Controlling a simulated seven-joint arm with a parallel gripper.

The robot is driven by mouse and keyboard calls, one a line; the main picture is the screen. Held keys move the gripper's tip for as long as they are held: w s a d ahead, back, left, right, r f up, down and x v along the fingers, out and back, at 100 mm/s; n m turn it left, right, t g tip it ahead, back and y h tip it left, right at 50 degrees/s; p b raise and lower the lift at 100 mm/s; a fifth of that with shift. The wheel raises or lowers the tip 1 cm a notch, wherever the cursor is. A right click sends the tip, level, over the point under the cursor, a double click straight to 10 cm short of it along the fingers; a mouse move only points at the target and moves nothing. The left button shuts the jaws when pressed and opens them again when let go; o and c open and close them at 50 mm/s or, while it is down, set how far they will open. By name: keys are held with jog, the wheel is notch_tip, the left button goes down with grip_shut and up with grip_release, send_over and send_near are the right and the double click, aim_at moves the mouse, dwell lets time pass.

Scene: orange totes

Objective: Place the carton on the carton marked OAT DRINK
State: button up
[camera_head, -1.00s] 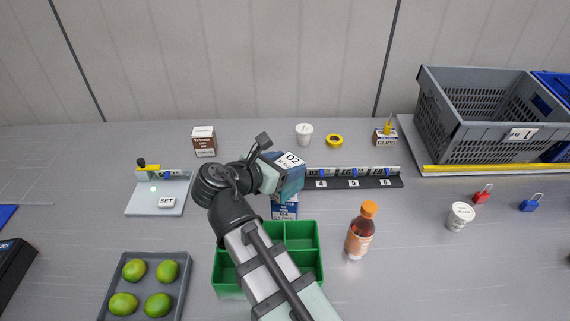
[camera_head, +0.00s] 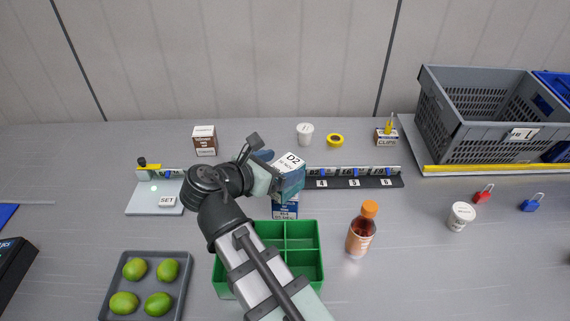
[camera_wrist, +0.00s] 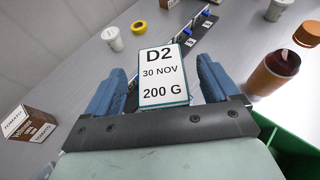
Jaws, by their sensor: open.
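A carton with a white top label reading D2, 30 NOV, 200 G (camera_head: 290,161) stands between the fingers of my gripper (camera_wrist: 160,85). The fingers are open, with a gap on each side of the carton in the wrist view (camera_wrist: 162,78). In the head view it appears to rest on top of a blue and white carton (camera_head: 285,209), lined up with it. The print on this lower carton is too small to read, so I cannot confirm OAT DRINK. My gripper and the upper carton hide part of it.
A green divided tote (camera_head: 318,262) is just in front. An orange-capped bottle (camera_head: 360,235) stands to the right. A numbered rail (camera_head: 352,182) runs behind. A brown and white carton (camera_head: 204,141), a white cup (camera_head: 305,133) and yellow tape (camera_head: 335,140) are further back.

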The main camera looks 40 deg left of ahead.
jog(key=v, duration=0.9)
jog(key=shift+s, duration=0.3)
jog(key=shift+w+r, duration=0.1)
